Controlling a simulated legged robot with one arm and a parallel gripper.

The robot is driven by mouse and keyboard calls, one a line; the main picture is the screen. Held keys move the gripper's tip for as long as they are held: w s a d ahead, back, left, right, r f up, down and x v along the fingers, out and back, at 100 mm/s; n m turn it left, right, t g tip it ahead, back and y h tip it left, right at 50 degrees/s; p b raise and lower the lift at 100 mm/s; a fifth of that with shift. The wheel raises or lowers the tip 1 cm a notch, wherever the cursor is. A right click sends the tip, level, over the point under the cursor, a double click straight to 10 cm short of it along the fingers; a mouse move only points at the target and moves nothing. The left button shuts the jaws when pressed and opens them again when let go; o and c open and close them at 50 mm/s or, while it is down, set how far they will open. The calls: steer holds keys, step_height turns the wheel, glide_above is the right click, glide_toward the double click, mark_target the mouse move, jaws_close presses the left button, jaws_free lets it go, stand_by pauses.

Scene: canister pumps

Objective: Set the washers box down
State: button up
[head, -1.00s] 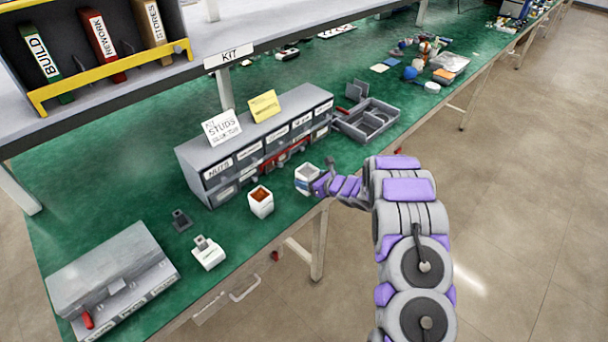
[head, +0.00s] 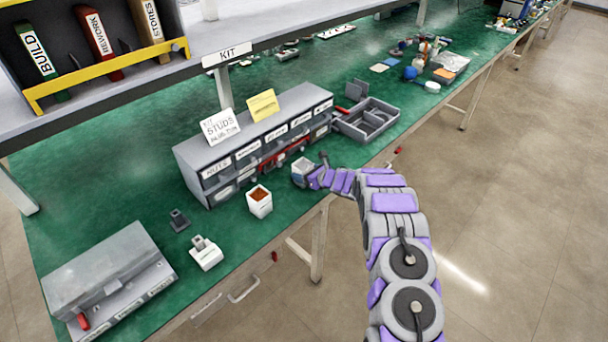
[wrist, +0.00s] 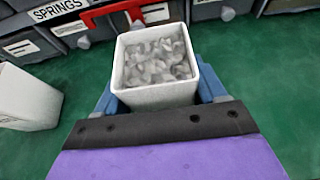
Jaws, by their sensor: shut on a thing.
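The washers box, a small open white box (wrist: 155,98) full of grey metal pieces, is in my gripper in the wrist view. My gripper (head: 312,177) is shut on it, with a blue finger on each side of the box in the wrist view. In the head view the box (head: 301,168) is upright, close in front of the grey drawer cabinet (head: 215,163). I cannot tell whether its base touches the green bench top. My gripper hides part of its side.
A white box with orange-brown contents (head: 260,202) stands to the left. A grey divided tray (head: 367,122) lies behind and right. A white block (head: 206,254) and a grey case (head: 108,278) are further left. The front edge of the green bench is near.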

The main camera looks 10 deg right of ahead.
steer(key=o, duration=1.3)
steer(key=shift+c, duration=0.2)
